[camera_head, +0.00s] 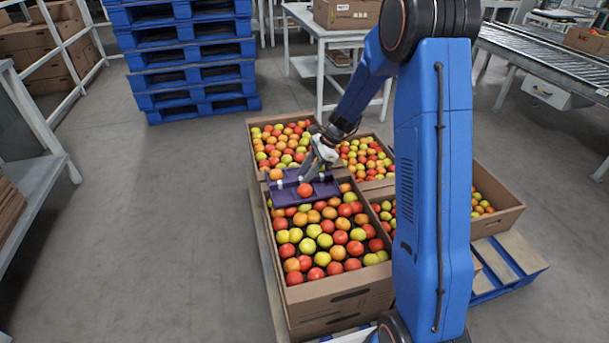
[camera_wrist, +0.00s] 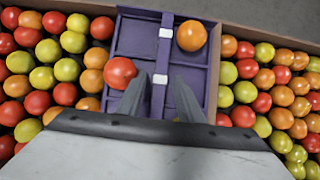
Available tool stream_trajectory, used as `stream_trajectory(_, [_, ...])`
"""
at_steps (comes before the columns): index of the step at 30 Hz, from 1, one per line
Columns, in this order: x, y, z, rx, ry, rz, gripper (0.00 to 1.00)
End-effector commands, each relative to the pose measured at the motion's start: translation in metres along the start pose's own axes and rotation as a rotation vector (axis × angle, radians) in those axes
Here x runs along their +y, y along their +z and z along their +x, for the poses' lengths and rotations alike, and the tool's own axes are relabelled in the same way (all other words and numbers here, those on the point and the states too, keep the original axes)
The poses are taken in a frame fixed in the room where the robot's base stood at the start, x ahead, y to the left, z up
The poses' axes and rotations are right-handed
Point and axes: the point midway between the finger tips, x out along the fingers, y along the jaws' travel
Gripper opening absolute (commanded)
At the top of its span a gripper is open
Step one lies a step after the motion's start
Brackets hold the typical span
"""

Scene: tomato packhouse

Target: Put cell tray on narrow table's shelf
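The purple cell tray (camera_head: 327,189) lies across the back of the front tomato box, near the rim it shares with the box behind. In the wrist view the tray (camera_wrist: 137,38) shows a central divider with white clips, a red tomato (camera_wrist: 120,73) in a left cell and an orange tomato (camera_wrist: 191,36) in a far right cell. My gripper (camera_head: 311,176) is down at the tray. In the wrist view its fingers (camera_wrist: 160,80) are apart, one on each side of the divider; contact cannot be told. A white table (camera_head: 318,32) with a lower shelf (camera_head: 308,66) stands behind.
Open cardboard boxes of tomatoes (camera_head: 340,301) stand on a pallet around the tray. Stacked blue pallets (camera_head: 187,62) stand at back left, a grey shelf unit (camera_head: 38,174) at left, a roller conveyor (camera_head: 550,50) at back right. The floor at left centre is clear.

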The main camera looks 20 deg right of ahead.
Motion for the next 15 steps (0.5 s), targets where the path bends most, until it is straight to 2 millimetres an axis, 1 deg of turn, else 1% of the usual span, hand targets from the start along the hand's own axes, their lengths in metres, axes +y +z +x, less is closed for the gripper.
stream_trajectory(4, [0.0, 0.002, -0.003, 0.0, -0.001, 0.0, 0.34])
stream_trajectory(7, [-0.001, 0.002, -0.012, 0.0, -0.003, -0.001, 0.34])
stream_trajectory(11, [-0.001, 0.001, -0.034, 0.001, -0.005, -0.001, 0.34])
stream_trajectory(15, [-0.001, 0.001, -0.061, 0.0, -0.003, -0.001, 0.34])
